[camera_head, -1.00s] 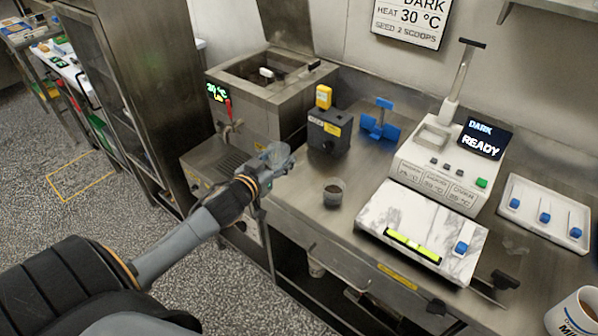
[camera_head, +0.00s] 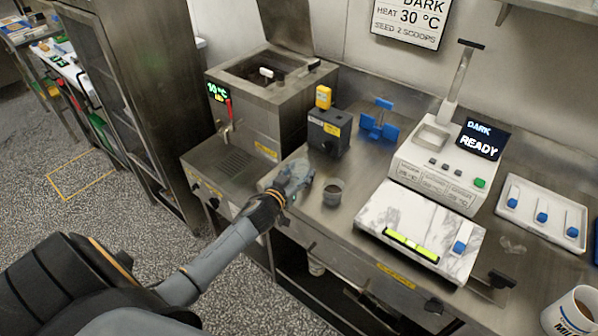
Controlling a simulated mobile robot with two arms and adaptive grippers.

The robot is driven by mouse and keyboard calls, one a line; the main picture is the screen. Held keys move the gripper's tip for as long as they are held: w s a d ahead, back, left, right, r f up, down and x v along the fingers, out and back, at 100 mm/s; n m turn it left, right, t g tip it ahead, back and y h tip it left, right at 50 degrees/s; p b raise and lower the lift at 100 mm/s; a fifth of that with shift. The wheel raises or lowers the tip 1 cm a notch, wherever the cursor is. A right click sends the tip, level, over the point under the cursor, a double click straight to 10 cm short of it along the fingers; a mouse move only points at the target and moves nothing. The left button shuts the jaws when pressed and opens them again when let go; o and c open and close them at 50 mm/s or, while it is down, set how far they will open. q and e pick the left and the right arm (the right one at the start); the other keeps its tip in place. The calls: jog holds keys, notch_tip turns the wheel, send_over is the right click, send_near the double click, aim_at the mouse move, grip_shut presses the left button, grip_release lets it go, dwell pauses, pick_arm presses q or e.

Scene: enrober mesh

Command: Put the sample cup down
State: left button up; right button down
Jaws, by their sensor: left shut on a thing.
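My left gripper (camera_head: 293,181) reaches in from the left over the front left edge of the steel counter (camera_head: 285,230). It is shut on a small clear cup (camera_head: 299,170), mostly hidden by the fingers, which I take as the sample cup. Whether the cup's base touches the counter cannot be told. A second clear cup (camera_head: 332,191) with dark brown contents stands upright on the counter, just right of the gripper. My right gripper is not in view.
A steel tank with a tap (camera_head: 257,110) stands behind left. A dark grey box (camera_head: 328,133) and a blue stand (camera_head: 380,121) are behind the cups. A marble slab (camera_head: 385,212), a machine reading READY (camera_head: 440,165), a white tray (camera_head: 518,220) and a mug (camera_head: 572,315) are right.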

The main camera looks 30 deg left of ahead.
pick_arm(q)
jog(key=shift+f, duration=0.1)
jog(key=o, duration=0.8)
jog(key=shift+f, duration=0.15)
jog(key=shift+c, duration=0.2)
jog(key=o, duration=0.4)
jog(key=shift+o, duration=0.2)
